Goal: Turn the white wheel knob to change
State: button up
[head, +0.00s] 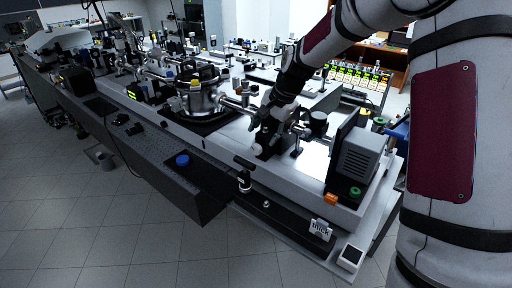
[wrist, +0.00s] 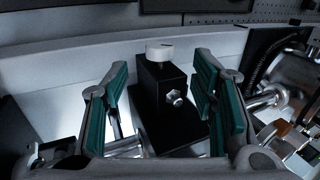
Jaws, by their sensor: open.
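The white wheel knob (wrist: 160,53) sits on top of a black block (wrist: 161,90) in the wrist view. A small metal screw sticks out of the block's near face. My gripper (wrist: 161,82) is open, with one green-padded finger on each side of the block and knob. I see a gap on both sides, so the fingers look apart from it. In the head view the knob (head: 258,150) shows small and pale, low beside my gripper (head: 264,128) at the end of my arm. My gripper partly hides the block there.
A round metal chamber (head: 197,97) with pipes stands left of my gripper. A grey boxed device (head: 358,158) stands to the right. A dark perforated bench (head: 150,150) with a blue cap (head: 182,160) runs along the front left. The tiled floor before it is clear.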

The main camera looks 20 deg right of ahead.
aim_at(257, 146)
jog(key=x, duration=0.8)
jog(key=shift+f+p, duration=0.3)
jog(key=shift+p, duration=0.05)
jog(key=c, duration=1.1)
